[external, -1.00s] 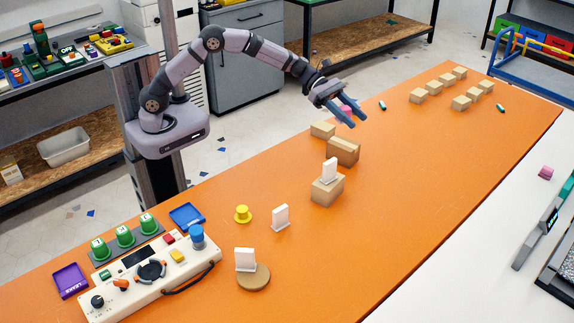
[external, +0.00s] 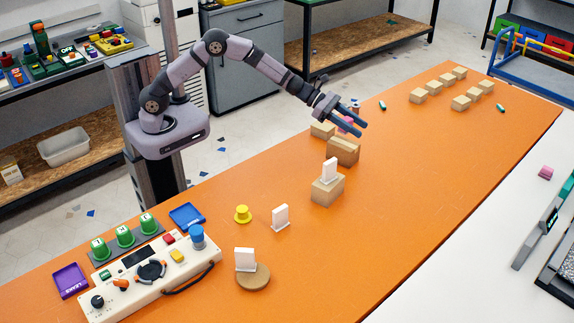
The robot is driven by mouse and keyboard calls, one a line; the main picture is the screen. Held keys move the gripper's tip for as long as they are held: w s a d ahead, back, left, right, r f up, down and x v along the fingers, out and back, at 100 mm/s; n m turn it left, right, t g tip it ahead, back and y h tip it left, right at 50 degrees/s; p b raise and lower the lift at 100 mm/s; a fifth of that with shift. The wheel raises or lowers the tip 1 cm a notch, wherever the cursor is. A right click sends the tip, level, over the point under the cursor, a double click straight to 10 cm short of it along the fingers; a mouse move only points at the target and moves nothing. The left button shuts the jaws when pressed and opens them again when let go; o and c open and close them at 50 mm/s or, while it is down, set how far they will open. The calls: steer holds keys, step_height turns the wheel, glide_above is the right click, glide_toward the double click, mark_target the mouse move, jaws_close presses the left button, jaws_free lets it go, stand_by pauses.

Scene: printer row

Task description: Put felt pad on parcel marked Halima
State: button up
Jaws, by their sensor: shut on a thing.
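My gripper (external: 355,128) is shut on a small pink piece, which looks like the felt pad (external: 345,121); the blue fingers partly hide it. The gripper is low over two tan parcels at the middle of the orange table. One parcel (external: 343,152) is just below the fingers, and another parcel (external: 321,131) is behind it to the left, partly covered by the gripper. A third parcel (external: 326,192) stands nearer the camera with a white card (external: 330,171) upright on top. I cannot read any name on the parcels, so I cannot tell which is marked Halima.
A white card (external: 280,217) stands on the table, and another (external: 245,260) is by a round brown disc (external: 254,277). A yellow knob-like piece (external: 243,214) and a control panel (external: 150,276) are at left. Several small blocks (external: 461,103) stand far right. The right-middle table is clear.

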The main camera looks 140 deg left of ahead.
mark_target(353, 145)
steer(key=shift+f, duration=2.35)
steer(key=shift+f, duration=0.2)
steer(key=o, duration=1.1)
steer(key=shift+r, duration=0.1)
steer(key=shift+c, duration=0.2)
steer(key=shift+s+r, duration=0.1)
steer(key=shift+r, duration=0.05)
steer(key=b+v, duration=0.2)
steer(key=v, duration=1)
